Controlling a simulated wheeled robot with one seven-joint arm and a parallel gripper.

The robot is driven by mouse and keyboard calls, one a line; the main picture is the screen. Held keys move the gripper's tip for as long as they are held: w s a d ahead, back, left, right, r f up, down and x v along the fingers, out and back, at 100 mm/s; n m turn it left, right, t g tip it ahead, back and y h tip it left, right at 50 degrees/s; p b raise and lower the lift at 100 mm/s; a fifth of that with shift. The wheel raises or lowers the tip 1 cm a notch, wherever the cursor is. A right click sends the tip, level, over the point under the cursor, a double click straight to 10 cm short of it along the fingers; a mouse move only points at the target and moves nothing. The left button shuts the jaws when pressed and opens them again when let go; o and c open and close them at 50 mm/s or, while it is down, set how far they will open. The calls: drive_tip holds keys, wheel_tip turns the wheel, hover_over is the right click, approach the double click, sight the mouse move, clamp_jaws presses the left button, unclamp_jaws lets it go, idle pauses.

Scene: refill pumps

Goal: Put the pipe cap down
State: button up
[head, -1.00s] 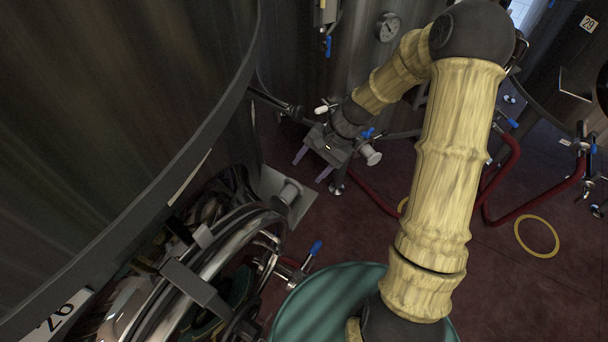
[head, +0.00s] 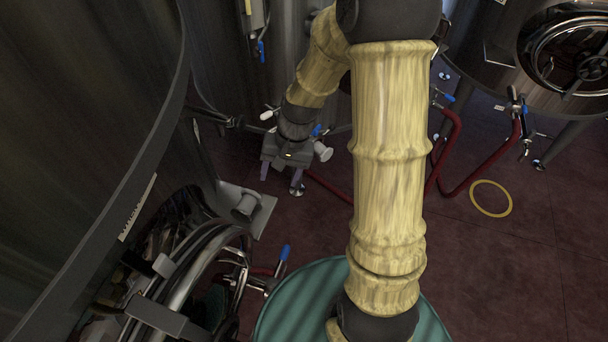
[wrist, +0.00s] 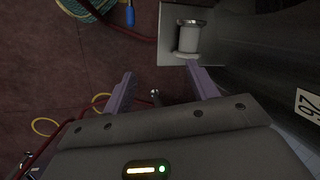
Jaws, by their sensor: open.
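A pale grey, spool-shaped piece with a flange, which looks like the pipe cap (head: 246,206), sits on a flat grey plate (head: 266,216) beside the near left tank. In the wrist view the cap (wrist: 188,40) lies beyond the right fingertip, on the plate (wrist: 172,17). My gripper (head: 279,173) has purple fingers, spread apart with nothing held between them. In the head view it is above and right of the plate, apart from the cap. The wrist view also shows the open gripper (wrist: 160,70) with dark floor between its fingers.
The left tank (head: 80,120) borders the plate closely. A blue-handled valve (head: 285,253) and shiny round hatch (head: 190,270) are below the plate. A green ribbed surface (head: 300,300) is at the bottom. Red hoses (head: 450,160) and a yellow ring (head: 490,198) lie on open floor at right.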

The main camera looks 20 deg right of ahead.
drive_tip(key=s+d+r+n+t+h, duration=0.3)
drive_tip(key=s+d+r+n, duration=0.1)
drive_tip(key=s+r, duration=0.3)
drive_tip(key=shift+s+d, duration=0.4)
drive_tip(key=shift+s, duration=0.4)
drive_tip(key=shift+r, duration=0.1)
